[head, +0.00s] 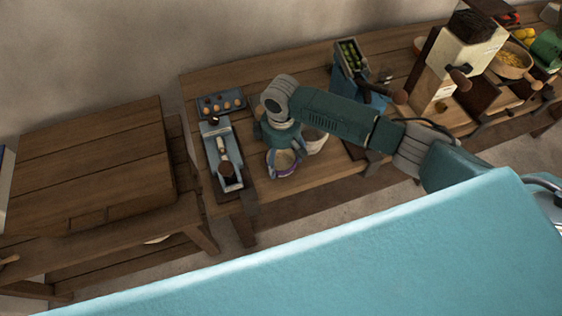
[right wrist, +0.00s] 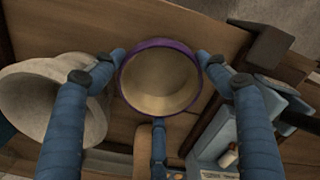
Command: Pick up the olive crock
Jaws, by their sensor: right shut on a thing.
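A round crock with a purple rim and a beige inside (head: 284,162) is at the front edge of the wooden table. No olive colour shows on it. In the right wrist view, the crock (right wrist: 160,82) is seen from above, its mouth open and empty. My right gripper (head: 283,150) is around it from above, and in the wrist view its blue fingers (right wrist: 160,62) touch its sides left and right, with a third finger at the lower side. It is shut on this crock. Whether the crock's base rests on the table is hidden. My left gripper is out of view.
A whitish pot (right wrist: 62,95) stands close beside the crock. A blue-grey device (head: 221,152) and an egg tray (head: 221,104) lie to its left. A box of green items (head: 348,58) and a cream grinder (head: 455,60) stand further right.

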